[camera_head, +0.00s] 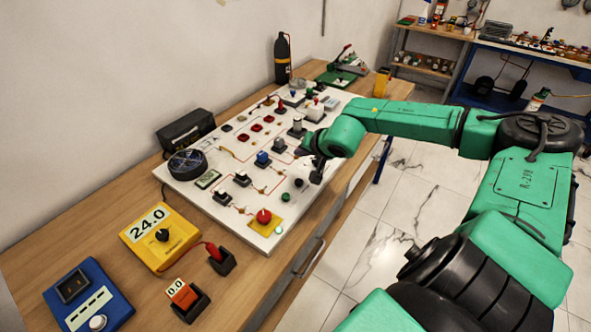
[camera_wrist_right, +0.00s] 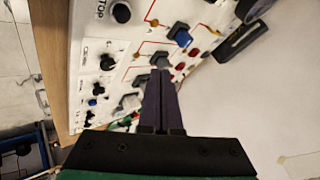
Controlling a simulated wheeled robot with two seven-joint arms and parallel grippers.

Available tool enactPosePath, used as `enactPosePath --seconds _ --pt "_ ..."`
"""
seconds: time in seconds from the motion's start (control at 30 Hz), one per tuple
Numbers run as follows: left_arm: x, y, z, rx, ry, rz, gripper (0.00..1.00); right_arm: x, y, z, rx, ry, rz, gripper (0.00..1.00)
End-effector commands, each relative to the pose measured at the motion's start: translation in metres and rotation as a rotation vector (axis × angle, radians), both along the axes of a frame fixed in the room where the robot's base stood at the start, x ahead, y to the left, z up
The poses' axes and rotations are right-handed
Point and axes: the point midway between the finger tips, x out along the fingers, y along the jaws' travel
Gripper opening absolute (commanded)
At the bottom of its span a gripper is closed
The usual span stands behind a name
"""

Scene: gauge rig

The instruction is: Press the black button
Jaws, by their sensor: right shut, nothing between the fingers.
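The black button (camera_head: 299,183) is a small round knob near the front edge of the white panel (camera_head: 190,178), beside a green button (camera_head: 284,197). In the right wrist view a black round button (camera_wrist_right: 121,12) sits beside the printed word STOP, near the top. I cannot tell the exact height gap. My left gripper is not in view.
A red mushroom button (camera_head: 264,216) on a yellow plate and several switches share the panel. A yellow meter (camera_head: 160,236), a blue box (camera_head: 88,302) and a red-handled plug (camera_head: 219,257) stand on the wooden table (camera_head: 40,250). A black bottle (camera_head: 282,58) stands at the back.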

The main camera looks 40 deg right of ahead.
Motion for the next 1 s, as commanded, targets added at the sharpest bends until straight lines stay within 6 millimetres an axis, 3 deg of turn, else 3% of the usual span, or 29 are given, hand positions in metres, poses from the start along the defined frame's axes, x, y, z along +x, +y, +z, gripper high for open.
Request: enactPosePath --seconds 0.17,0.47,0.87,1.0 --pt "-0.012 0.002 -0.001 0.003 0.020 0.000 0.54 0.000 -0.002 0.000 -0.012 0.003 0.002 0.00" --pt "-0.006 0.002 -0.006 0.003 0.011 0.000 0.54 0.000 -0.001 -0.009 -0.007 0.002 0.001 0.00" --pt "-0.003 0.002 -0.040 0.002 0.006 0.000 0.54 0.000 -0.001 -0.066 -0.005 0.002 0.001 0.00" --pt "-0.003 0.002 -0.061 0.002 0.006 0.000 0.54 0.000 -0.001 -0.085 -0.006 0.001 0.001 0.00"
